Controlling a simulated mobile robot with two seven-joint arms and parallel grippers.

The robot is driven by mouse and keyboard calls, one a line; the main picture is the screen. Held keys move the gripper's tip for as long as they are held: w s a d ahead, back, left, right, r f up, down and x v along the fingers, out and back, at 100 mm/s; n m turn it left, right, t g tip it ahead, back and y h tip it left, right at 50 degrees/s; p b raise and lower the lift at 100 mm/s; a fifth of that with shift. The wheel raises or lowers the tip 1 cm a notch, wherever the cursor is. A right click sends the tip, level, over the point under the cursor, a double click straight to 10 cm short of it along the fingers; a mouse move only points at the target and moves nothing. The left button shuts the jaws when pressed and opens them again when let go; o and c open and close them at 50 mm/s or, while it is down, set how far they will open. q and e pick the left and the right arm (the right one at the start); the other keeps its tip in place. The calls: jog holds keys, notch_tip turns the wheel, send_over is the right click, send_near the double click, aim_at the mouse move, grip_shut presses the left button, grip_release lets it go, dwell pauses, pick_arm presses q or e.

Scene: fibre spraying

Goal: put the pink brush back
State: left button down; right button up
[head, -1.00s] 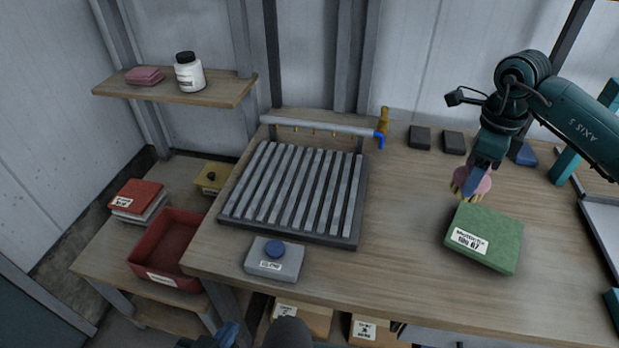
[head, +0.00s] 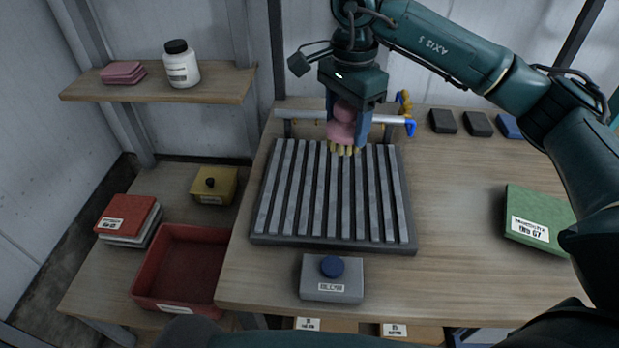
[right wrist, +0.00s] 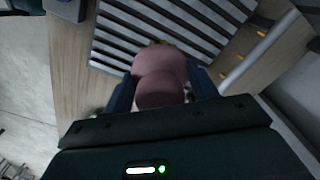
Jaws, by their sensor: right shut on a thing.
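The pink brush (head: 342,124) has a rounded pink body with yellowish bristles pointing down. My right gripper (head: 347,132) is shut on it and holds it over the far part of the slatted grey rack (head: 262,240). The bristles overlap the slats in the head view; I cannot tell whether they touch. In the right wrist view the brush (right wrist: 160,75) sits between the two blue fingers, with the rack (right wrist: 110,42) beyond it. My left gripper is not in view.
A pipe with a blue-ended tap (head: 408,126) runs behind the rack. A grey box with a blue knob (head: 332,288) stands in front. A red bin (head: 145,285) is at the left, a green block (head: 535,205) at the right. The tabletop between rack and green block is clear.

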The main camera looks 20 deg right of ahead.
jog(key=shift+w+a, duration=0.1)
jog(key=shift+a, duration=0.25)
jog(key=shift+f, duration=5.1)
jog(key=o, duration=0.9)
jog(key=shift+r+p, duration=0.1)
jog(key=shift+p, duration=0.2)
notch_tip(320, 180, up, 12)
jog(key=shift+r+b, duration=0.1)
jog(key=shift+b, duration=0.35)
